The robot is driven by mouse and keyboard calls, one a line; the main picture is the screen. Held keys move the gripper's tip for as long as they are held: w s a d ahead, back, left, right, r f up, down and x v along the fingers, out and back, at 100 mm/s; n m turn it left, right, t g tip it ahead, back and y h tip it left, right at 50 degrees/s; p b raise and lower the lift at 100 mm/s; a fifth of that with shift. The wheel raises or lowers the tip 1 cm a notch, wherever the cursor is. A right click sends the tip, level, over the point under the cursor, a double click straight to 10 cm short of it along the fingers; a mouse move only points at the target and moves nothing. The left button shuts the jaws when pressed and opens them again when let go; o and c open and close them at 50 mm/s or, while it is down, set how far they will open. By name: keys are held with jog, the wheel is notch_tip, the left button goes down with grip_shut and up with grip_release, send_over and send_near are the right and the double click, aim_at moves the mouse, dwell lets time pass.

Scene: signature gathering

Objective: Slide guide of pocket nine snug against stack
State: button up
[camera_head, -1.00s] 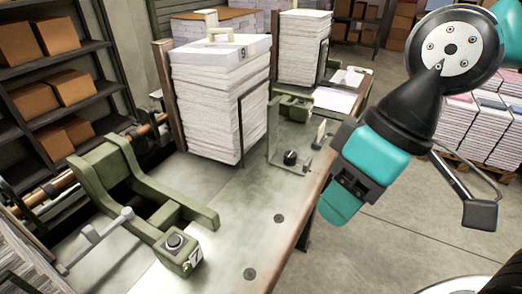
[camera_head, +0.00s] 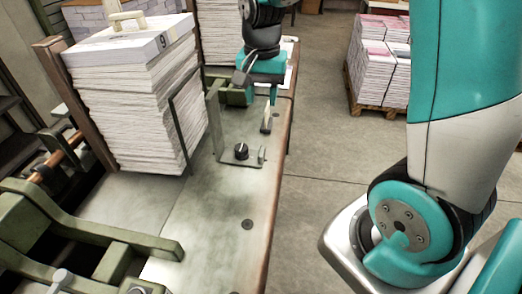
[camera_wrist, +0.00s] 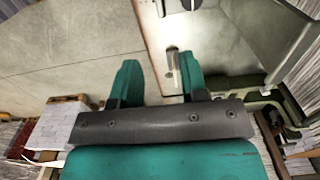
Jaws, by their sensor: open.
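Pocket nine's stack (camera_head: 135,105) is a tall pile of white paper with a "9" label on its top. Its guide (camera_head: 214,125) is an upright metal plate on a foot with a black knob (camera_head: 241,151), standing right of the stack with a gap between them. A small upright tab (camera_head: 266,119) stands at the guide's right. My gripper (camera_head: 262,92) is beyond the guide, near the table's right edge. In the wrist view my gripper (camera_wrist: 160,78) is open, its two teal fingers apart, with a small metal tab (camera_wrist: 172,62) near the right finger.
A thin dark upright frame (camera_head: 182,135) stands at the stack's right side. An olive green feeder arm (camera_head: 110,232) lies at the front left. Another stack (camera_head: 216,35) stands behind. The metal tabletop (camera_head: 215,215) is clear in front. A pallet of bundles (camera_head: 380,65) stands on the floor.

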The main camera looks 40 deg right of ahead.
aim_at(261, 150)
notch_tip(261, 150, down, 17)
jog(key=shift+r+p, duration=0.1)
jog(key=shift+p, duration=0.85)
jog(key=shift+a, duration=0.1)
grip_shut()
